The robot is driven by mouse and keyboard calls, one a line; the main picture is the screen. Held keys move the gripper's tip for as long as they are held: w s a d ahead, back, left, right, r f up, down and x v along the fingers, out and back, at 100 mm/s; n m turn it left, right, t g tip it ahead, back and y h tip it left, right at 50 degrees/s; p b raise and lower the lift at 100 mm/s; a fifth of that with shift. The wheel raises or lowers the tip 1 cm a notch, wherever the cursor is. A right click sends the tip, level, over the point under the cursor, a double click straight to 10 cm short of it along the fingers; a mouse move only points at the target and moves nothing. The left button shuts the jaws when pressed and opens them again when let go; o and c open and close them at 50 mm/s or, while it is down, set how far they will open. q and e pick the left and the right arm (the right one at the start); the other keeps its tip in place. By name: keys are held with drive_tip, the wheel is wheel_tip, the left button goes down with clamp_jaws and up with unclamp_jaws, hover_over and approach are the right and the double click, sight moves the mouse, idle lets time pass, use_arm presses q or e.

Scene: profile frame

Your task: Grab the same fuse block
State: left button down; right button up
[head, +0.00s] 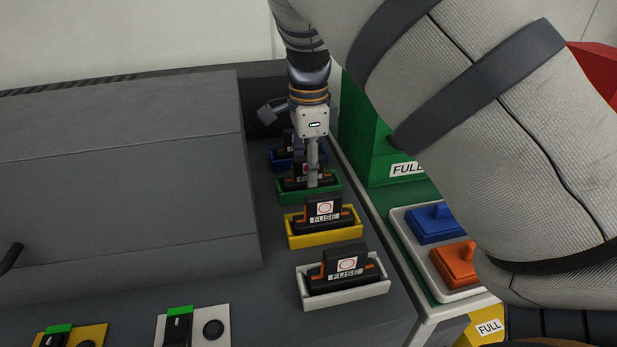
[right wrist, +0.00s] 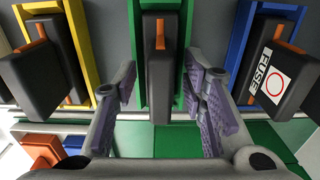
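Black fuse blocks with orange parts sit in a row of coloured trays. One is in the green tray (head: 333,197), one in the yellow tray (head: 325,237), one in the white tray (head: 345,295) and one in the blue tray (head: 275,160) at the back. My right gripper (head: 313,180) points down at the block in the green tray, partly hiding it. In the right wrist view, my open right gripper (right wrist: 160,88) has its fingers on either side of that fuse block (right wrist: 160,75), with gaps visible on both sides. My left gripper is not in view.
Neighbouring fuse blocks (head: 323,212) stand close on both sides. A green box (head: 370,145) marked FULL and a tray with a blue piece (head: 434,224) and an orange piece (head: 455,264) are at the right. A large grey housing (head: 120,180) fills the left.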

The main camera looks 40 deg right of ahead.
clamp_jaws()
drive_tip(key=shift+r, duration=0.1)
wheel_tip(320, 180, up, 10)
drive_tip(key=shift+f, duration=0.1)
